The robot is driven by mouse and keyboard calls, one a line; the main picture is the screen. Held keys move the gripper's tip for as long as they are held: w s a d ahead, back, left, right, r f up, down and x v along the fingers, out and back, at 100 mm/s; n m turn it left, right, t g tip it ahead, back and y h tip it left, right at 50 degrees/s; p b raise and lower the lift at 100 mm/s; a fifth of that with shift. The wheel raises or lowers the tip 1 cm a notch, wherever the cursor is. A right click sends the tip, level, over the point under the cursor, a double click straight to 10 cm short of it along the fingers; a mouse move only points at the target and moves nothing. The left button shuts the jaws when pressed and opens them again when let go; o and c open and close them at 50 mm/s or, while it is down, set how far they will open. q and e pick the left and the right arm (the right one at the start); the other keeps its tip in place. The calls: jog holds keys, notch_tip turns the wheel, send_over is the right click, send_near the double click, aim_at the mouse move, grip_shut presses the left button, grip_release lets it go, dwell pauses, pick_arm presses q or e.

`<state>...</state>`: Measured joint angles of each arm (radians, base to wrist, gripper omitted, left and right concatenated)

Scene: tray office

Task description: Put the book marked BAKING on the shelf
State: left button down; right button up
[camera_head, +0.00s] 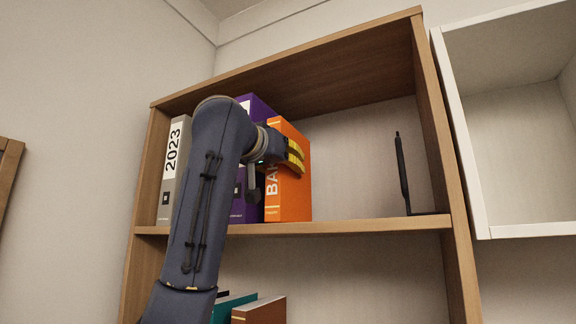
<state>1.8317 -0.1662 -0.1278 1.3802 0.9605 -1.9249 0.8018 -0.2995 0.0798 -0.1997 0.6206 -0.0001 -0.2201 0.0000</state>
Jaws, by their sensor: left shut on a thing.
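The orange book with white lettering beginning "BA" (289,205) stands upright on the upper board of the wooden shelf (340,226), beside a purple book or binder (246,212). My left gripper (295,156) is at the upper part of the orange book, with its yellow fingers shut on it. My left arm and gripper hide the rest of the lettering and part of the purple book. My right gripper is not in view.
A grey binder marked 2023 (174,170) stands at the left end. A black bookend (402,175) stands at the right, with free board between it and the orange book. Teal and brown books (262,312) show below. A white cabinet (520,150) hangs at the right.

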pick_arm(q)
jog(key=c, duration=1.1)
grip_release()
jog(key=shift+f, duration=0.1)
jog(key=shift+c, duration=0.2)
jog(key=v, duration=1.2)
